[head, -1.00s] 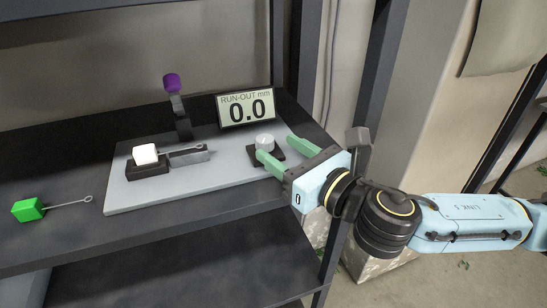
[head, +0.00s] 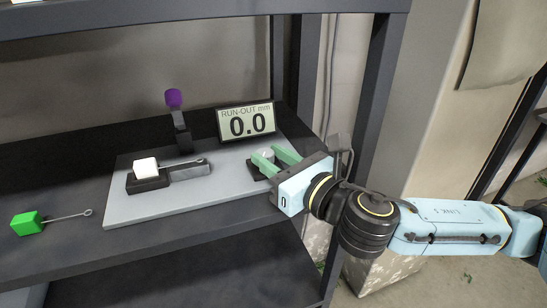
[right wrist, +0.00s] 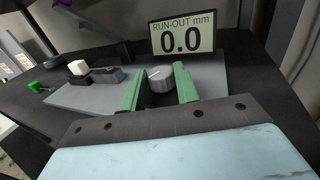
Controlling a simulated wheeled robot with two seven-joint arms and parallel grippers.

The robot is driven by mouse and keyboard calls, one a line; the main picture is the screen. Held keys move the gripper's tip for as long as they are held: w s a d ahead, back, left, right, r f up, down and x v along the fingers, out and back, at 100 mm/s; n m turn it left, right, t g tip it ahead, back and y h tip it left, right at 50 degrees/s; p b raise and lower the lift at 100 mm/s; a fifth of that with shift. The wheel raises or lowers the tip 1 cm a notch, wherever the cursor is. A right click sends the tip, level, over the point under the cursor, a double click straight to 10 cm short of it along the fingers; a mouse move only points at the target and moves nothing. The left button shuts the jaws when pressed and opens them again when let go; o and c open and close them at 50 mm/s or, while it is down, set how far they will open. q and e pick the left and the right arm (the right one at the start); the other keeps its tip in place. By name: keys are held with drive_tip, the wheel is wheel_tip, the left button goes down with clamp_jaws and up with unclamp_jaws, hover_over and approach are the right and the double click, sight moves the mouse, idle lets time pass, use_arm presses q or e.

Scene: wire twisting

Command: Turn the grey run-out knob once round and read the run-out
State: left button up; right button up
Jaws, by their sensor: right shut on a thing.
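The grey run-out knob (head: 267,153) sits at the right end of the pale grey board, with a light mark on its top in the right wrist view (right wrist: 162,84). My right gripper (right wrist: 157,74) has its green fingers on either side of the knob and is shut on it. The run-out display (head: 247,122) behind the knob reads 0.0 mm. My left gripper is not in view.
The pale grey board (head: 215,192) lies on a dark shelf (head: 150,240). A green cube with a wire loop (head: 27,223) lies at the left.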

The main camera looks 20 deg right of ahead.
drive_tip(key=shift+s+a+r+m+t+h+p, duration=0.1)
drive_tip(key=shift+a+m+t+h+p, duration=0.1)
drive_tip(key=shift+m+h+p, duration=0.3)
drive_tip(key=shift+a+r+m+t+h+p, duration=0.1)
drive_tip(key=shift+m+t+h+p, duration=0.15)
drive_tip(key=shift+h+p, duration=0.35)
drive_tip(key=m+h+p, duration=0.2)
drive_tip(key=h, duration=0.1)
drive_tip(key=a+m+h+p, duration=0.1)
drive_tip(key=m+h+p, duration=0.1)
drive_tip(key=h+p, duration=0.1)
drive_tip(key=m+h+p, duration=0.2)
drive_tip(key=h+p, duration=0.1)
drive_tip(key=h, duration=0.1)
drive_tip(key=shift+a+m+g, duration=0.15)
drive_tip(key=shift+m+g, duration=0.1)
drive_tip(key=shift+m, duration=0.1)
drive_tip(key=shift+a+f+m+g+h+p, duration=0.1)
drive_tip(key=shift+m+g+h+p, duration=0.4)
drive_tip(key=shift+m+h+p, duration=0.45)
drive_tip(key=shift+a+f+m+g+h+p, duration=0.1)
drive_tip(key=shift+m+g+h+p, duration=0.5)
drive_tip(key=shift+h, duration=0.65)
drive_tip(key=o, duration=1)
drive_tip(key=shift+w, duration=0.2)
drive_tip(key=shift+s, duration=0.1)
